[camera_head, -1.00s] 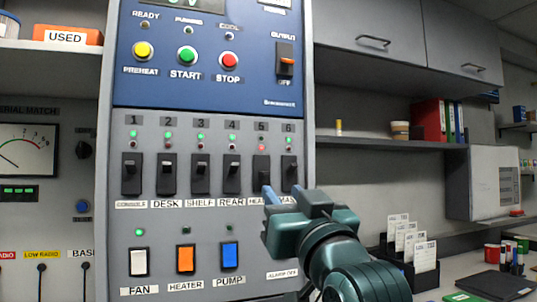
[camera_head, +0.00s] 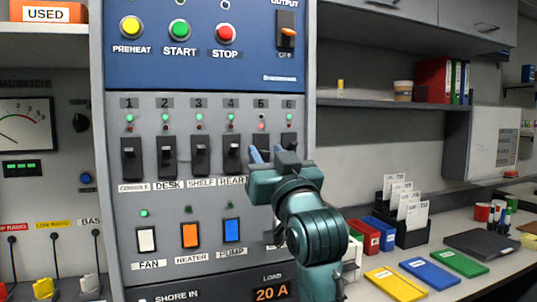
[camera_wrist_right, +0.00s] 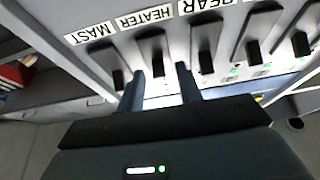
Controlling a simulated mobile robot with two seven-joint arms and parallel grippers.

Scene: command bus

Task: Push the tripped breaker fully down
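The numbered breakers stand in a row on the grey panel (camera_head: 180,112). Breaker 5 shows a red light (camera_head: 261,126), while its neighbours show green ones. In the head view my right gripper (camera_head: 267,152) is in front of breaker 5 and hides most of it. In the right wrist view the breaker labelled HEATER (camera_wrist_right: 157,62) lies between the two blue-grey fingers of my right gripper (camera_wrist_right: 160,76). The fingers are apart, and I cannot tell whether either touches the handle. The MAST breaker (camera_wrist_right: 117,70) is beside one finger. My left gripper is not in view.
The REAR breaker (camera_head: 231,152) is close on the left of my gripper. FAN, HEATER and PUMP rocker switches (camera_head: 232,230) sit below. A counter with coloured cases (camera_head: 430,274) and a card holder (camera_head: 412,235) lies to the right.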

